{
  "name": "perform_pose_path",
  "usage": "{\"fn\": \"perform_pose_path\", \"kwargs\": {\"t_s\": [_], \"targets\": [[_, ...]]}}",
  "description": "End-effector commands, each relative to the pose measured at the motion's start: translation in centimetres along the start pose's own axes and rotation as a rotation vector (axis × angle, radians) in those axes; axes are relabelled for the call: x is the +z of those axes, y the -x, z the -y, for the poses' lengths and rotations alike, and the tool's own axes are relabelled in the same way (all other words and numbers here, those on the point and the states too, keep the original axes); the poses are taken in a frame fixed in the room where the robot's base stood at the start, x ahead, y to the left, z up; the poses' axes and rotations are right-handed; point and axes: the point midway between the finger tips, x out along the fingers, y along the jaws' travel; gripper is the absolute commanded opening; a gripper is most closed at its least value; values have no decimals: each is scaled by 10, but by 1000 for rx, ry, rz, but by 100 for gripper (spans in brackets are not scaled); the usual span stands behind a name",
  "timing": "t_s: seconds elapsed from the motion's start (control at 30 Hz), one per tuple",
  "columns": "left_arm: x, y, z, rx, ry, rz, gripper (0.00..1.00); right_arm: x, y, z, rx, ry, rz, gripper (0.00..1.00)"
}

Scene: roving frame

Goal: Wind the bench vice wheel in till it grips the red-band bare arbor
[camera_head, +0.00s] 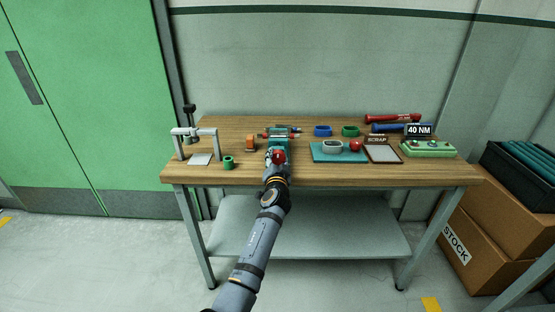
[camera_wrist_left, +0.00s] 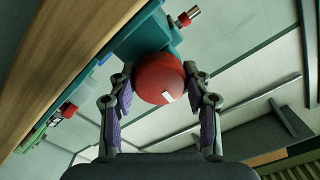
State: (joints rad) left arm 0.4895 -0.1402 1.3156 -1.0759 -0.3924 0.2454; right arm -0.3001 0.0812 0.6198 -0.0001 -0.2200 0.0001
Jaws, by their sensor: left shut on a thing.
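The teal bench vice (camera_head: 279,143) sits at the front edge of the wooden bench, and its body also shows in the left wrist view (camera_wrist_left: 146,38). Its red wheel (camera_head: 280,157) faces me. My left gripper (camera_wrist_left: 159,85) is shut on the wheel (camera_wrist_left: 158,78), with a purple-padded finger on each side; a small white mark shows on the wheel's face. A rod end with a red band (camera_wrist_left: 187,17), seemingly the arbor, sticks out beyond the vice body. Whether the jaws touch it is hidden. My right gripper is out of view.
A grey frame stand (camera_head: 196,131), a green ring (camera_head: 228,162) and an orange piece (camera_head: 250,143) stand left of the vice. A teal mat (camera_head: 320,156), a scrap tray (camera_head: 383,154) and a green button box (camera_head: 428,149) lie to the right.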

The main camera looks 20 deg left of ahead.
Motion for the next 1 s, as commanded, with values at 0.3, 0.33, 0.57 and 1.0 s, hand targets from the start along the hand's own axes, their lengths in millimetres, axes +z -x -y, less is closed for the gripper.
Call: {"fn": "perform_pose_path", "kwargs": {"t_s": [0.3, 0.33, 0.57, 1.0], "targets": [[0, 0, 0, 0, -191, 0, 18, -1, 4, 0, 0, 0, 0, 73], [0, 0, 0, 0, -202, 0, 18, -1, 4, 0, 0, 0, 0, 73], [0, 0, 0, 0, -260, 0, 18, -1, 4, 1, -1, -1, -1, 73], [0, 0, 0, 0, -274, 0, 18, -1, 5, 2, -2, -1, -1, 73]]}}
